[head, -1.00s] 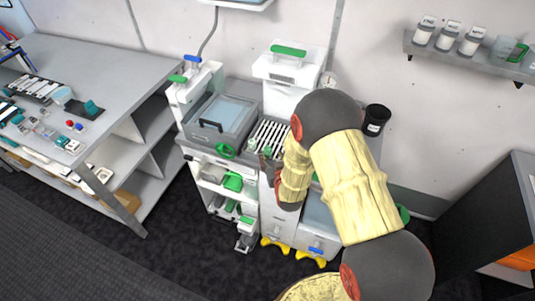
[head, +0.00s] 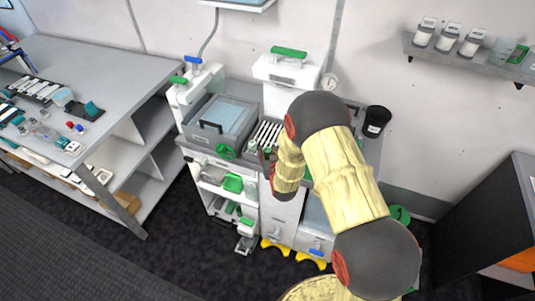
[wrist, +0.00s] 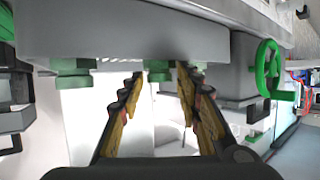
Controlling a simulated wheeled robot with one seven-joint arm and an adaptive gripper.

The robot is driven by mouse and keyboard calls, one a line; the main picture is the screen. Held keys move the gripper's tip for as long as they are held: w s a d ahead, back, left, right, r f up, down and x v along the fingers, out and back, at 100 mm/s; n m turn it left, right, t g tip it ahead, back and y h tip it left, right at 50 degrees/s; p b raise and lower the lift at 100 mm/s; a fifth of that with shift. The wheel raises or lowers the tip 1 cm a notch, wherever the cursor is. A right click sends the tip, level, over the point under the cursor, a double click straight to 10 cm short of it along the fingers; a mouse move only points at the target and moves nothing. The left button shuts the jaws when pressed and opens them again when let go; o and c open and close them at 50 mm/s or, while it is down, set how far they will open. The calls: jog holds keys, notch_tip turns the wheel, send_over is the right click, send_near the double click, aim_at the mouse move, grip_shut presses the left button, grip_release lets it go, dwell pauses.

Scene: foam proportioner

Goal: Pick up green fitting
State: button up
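In the wrist view, a short green fitting (wrist: 158,70) sits under the edge of a grey block, between and beyond my fingertips. A similar green fitting (wrist: 74,70) is to its left under the same block. I cannot tell which one the task means. My gripper (wrist: 158,80) is open, its two fingers apart with nothing held between them. Whether the right finger touches the block edge is unclear. In the head view, my gripper is at the front of the machine by the slatted rack (head: 268,134), mostly hidden by my arm.
A green handwheel (wrist: 268,68) stands out right of my fingers; it also shows in the head view (head: 225,152). The grey block (wrist: 120,35) hangs close above the fingers. Shelves with green parts (head: 233,183) are below. A grey workbench (head: 95,60) stands left.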

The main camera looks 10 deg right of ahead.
jog(key=c, duration=0.6)
jog(key=shift+r, duration=0.1)
jog(key=shift+c, duration=0.4)
